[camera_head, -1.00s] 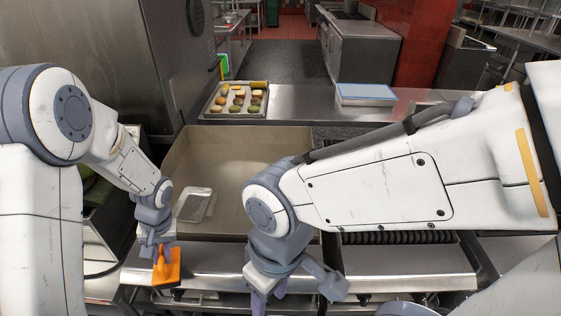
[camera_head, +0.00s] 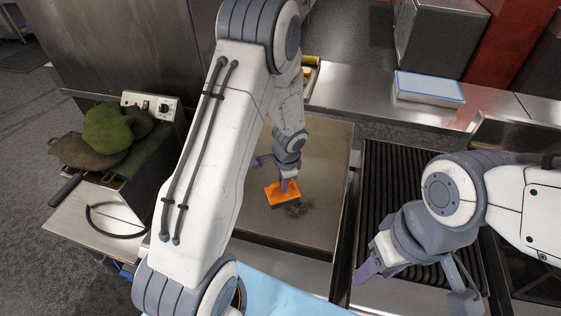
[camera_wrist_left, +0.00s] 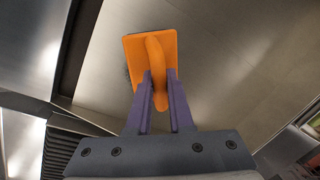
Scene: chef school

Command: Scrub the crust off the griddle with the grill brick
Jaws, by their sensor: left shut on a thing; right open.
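The grill brick (camera_head: 280,195) has an orange plate and handle. My left gripper (camera_head: 287,182) is shut on its handle, and the brick is over the griddle (camera_head: 325,160) beside a dark patch of crust (camera_head: 299,209). I cannot tell whether the brick touches the surface. In the left wrist view, the fingers (camera_wrist_left: 160,85) grip the orange handle of the brick (camera_wrist_left: 135,50), and a little dark crust shows at its left edge. My right gripper (camera_head: 415,285) is open and empty, above the ribbed grill. My left arm hides the griddle's left part.
The ribbed grill (camera_head: 378,195) lies right of the griddle. Green and brown mitts (camera_head: 115,128) lie on a unit with a knob at the left. A pale, blue-edged tray (camera_head: 428,88) stands on the steel counter (camera_head: 350,95) behind.

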